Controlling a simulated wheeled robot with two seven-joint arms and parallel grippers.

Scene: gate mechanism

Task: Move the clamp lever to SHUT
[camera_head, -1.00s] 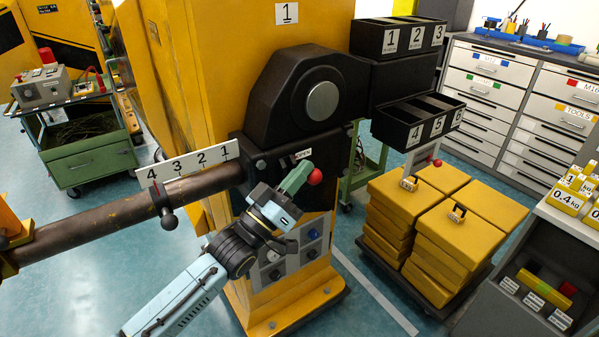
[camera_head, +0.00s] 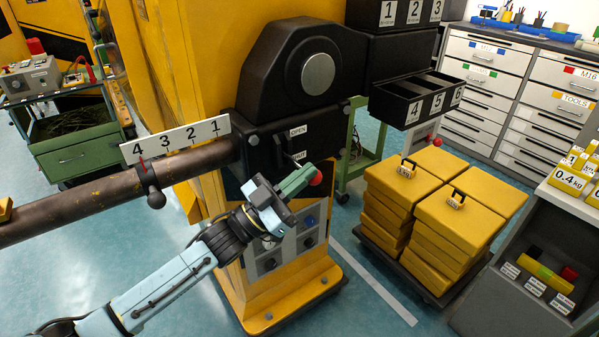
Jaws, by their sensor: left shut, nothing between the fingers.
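A short pale rod shows near the lower label, which is partly covered and likely reads SHUT. The knob sits low, at or below the height of that lower label. My left gripper (camera_head: 302,181) is shut and empty, its green fingertips right beside the knob. I cannot tell whether they touch it. The fingers hide most of the lever's rod. My right gripper is not in view.
A brown bar (camera_head: 80,205) with a number scale (camera_head: 175,140) runs left from the block. Black numbered bins (camera_head: 415,95) hang at the right above stacked yellow weights (camera_head: 440,205). A green cart (camera_head: 75,150) stands at left. The floor between the machine and the weights is clear.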

